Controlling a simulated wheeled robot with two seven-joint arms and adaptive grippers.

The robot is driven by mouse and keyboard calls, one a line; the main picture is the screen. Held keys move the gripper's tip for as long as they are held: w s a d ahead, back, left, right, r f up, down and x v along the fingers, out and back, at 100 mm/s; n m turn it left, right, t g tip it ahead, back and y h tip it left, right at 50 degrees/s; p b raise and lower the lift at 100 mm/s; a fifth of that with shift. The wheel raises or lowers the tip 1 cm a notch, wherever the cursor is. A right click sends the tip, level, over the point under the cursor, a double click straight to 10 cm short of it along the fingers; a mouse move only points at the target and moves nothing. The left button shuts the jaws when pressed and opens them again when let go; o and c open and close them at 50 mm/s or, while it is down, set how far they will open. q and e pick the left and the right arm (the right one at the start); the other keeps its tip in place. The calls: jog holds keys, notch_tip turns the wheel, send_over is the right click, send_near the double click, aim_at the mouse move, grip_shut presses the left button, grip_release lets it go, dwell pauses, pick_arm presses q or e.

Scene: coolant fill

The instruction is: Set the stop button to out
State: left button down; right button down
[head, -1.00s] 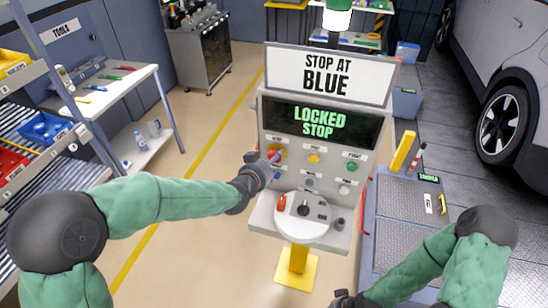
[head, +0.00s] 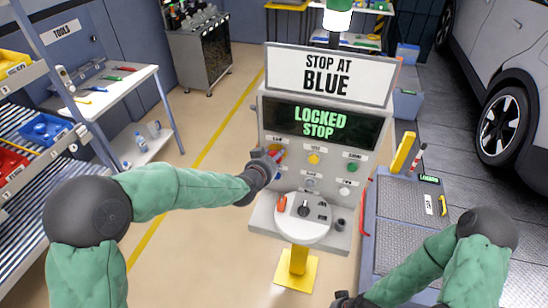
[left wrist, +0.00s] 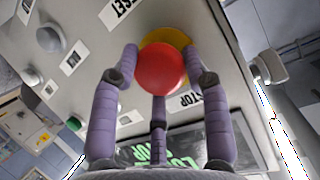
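The red stop button (left wrist: 160,68) with its yellow collar (left wrist: 176,37) is at the upper left of the grey control panel, beside a label reading STOP. My left gripper (left wrist: 160,62) has its purple fingers spread around the button, with the fingertips beside its rim; firm contact cannot be made out. In the head view my left gripper (head: 275,157) is at the panel and partly hides the button. The panel screen (head: 320,122) reads LOCKED STOP. My right gripper (head: 345,299) is low at the bottom edge, mostly cut off.
The sign (head: 327,75) above the screen reads STOP AT BLUE. Other panel controls include a yellow button (head: 314,158), a green button (head: 354,167) and a round dial plate (head: 302,218) below. A grey cart (head: 405,245) stands right of the panel.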

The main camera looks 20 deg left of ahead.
pick_arm(q)
jog(key=shift+s, duration=0.7)
jog(key=c, duration=0.6)
grip_release()
jog(key=shift+s+r, duration=0.1)
jog(key=shift+s, duration=0.05)
jog(key=v, duration=1.1)
jog(key=shift+s, duration=0.4)
jog(key=shift+a+r, duration=0.1)
jog(key=shift+a, duration=0.05)
